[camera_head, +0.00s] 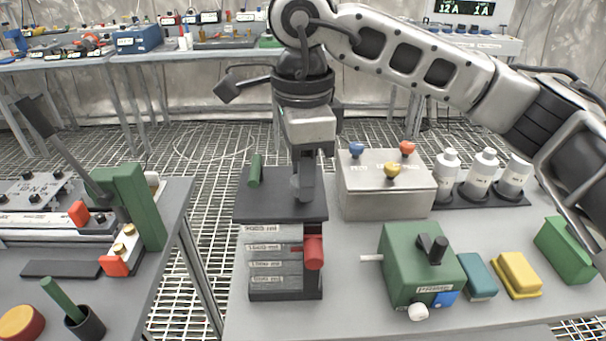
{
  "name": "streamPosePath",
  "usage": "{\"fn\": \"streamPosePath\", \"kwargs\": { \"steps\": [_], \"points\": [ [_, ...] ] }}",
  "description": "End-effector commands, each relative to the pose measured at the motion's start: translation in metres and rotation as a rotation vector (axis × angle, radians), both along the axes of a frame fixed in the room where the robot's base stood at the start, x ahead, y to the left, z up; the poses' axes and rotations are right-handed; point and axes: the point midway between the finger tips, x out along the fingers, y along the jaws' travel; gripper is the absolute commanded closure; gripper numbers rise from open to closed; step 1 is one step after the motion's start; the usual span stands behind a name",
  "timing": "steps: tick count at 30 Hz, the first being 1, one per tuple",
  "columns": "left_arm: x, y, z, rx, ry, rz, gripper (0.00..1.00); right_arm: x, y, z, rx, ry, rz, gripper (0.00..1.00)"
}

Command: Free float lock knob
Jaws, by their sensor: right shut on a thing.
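A red knob (314,251) sits on the right side of the front of a dark block-shaped unit (243,225) with several labelled volume plates. It is likely the float lock knob, but I cannot read a label on it. My right gripper (305,192) points down over the right part of the unit's dark top plate, above the red knob and apart from it in the picture. Its fingers are shut on a dark part there, largely hidden by the fingers. A green upright handle (255,170) stands at the top plate's left, apart from the gripper. My left gripper is not in view.
A metal box (385,203) with blue, yellow and red knobs stands right of the unit, with white bottles (484,170) beyond. A green box (425,262) with a black handle is in front. A left bench (178,195) holds other equipment across a gap.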

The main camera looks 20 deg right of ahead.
Motion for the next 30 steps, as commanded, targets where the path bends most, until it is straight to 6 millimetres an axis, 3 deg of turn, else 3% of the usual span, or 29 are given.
{"fn": "streamPosePath", "kwargs": {
  "steps": [13,14,16,30],
  "points": [
    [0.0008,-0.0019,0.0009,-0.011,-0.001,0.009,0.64,0.0004,0.0005,0.0020,0.004,-0.003,0.011,0.93],
    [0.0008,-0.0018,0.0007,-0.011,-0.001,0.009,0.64,0.0004,0.0005,0.0020,0.004,-0.003,0.011,0.67],
    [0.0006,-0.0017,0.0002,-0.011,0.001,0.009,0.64,0.0004,0.0005,0.0019,0.003,-0.003,0.011,0.48],
    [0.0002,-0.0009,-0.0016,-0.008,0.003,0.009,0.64,0.0004,0.0004,0.0037,0.002,-0.002,0.010,0.48]
  ]
}}
